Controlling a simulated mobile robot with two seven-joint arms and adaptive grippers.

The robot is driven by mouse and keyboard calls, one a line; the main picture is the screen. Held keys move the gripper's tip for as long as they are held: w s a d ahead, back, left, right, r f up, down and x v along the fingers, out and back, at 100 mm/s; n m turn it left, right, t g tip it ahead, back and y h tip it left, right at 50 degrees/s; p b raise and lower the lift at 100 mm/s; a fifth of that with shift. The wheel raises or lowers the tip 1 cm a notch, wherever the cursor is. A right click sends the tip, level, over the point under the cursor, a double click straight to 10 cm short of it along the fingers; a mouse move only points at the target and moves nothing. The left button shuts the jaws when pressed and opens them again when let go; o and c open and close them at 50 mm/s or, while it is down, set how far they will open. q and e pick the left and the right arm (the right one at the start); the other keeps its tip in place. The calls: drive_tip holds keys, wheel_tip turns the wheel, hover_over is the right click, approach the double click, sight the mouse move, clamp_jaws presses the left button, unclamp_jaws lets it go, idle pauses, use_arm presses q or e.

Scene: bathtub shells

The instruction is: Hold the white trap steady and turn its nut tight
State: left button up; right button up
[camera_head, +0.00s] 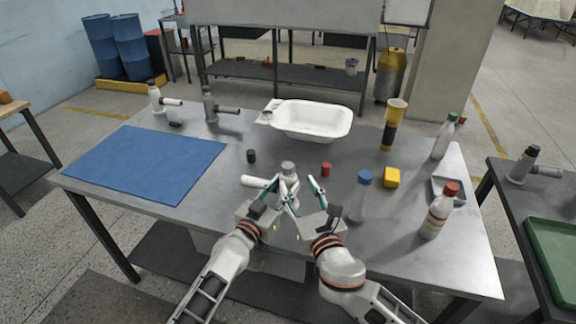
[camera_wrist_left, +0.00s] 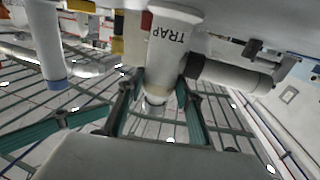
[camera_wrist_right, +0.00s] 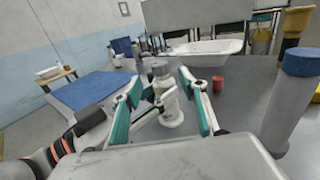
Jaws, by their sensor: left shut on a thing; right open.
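The white trap (camera_head: 289,190) stands upright near the middle front of the table, its side pipe (camera_head: 256,181) pointing left. A grey nut (camera_head: 288,168) sits on its top; the nut also shows in the right wrist view (camera_wrist_right: 161,68). My left gripper (camera_head: 279,191) is shut on the trap. In the left wrist view the trap (camera_wrist_left: 170,45) appears with its lettering upside down, between the fingers (camera_wrist_left: 157,95). My right gripper (camera_wrist_right: 164,95) is open, its fingers on either side of the trap and nut in view; contact cannot be told.
A red cap (camera_head: 326,169), dark cap (camera_head: 251,156), blue-capped bottle (camera_head: 360,198), yellow block (camera_head: 392,177) and red-capped bottle (camera_head: 438,212) stand nearby. A white tub (camera_head: 312,119) lies behind; a blue mat (camera_head: 145,163) is left. Two similar fittings (camera_head: 157,99) (camera_head: 211,105) stand at the back left.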

sight(290, 170)
drive_tip(key=x, duration=0.9)
drive_tip(key=shift+w, duration=0.3)
drive_tip(key=c, duration=1.1)
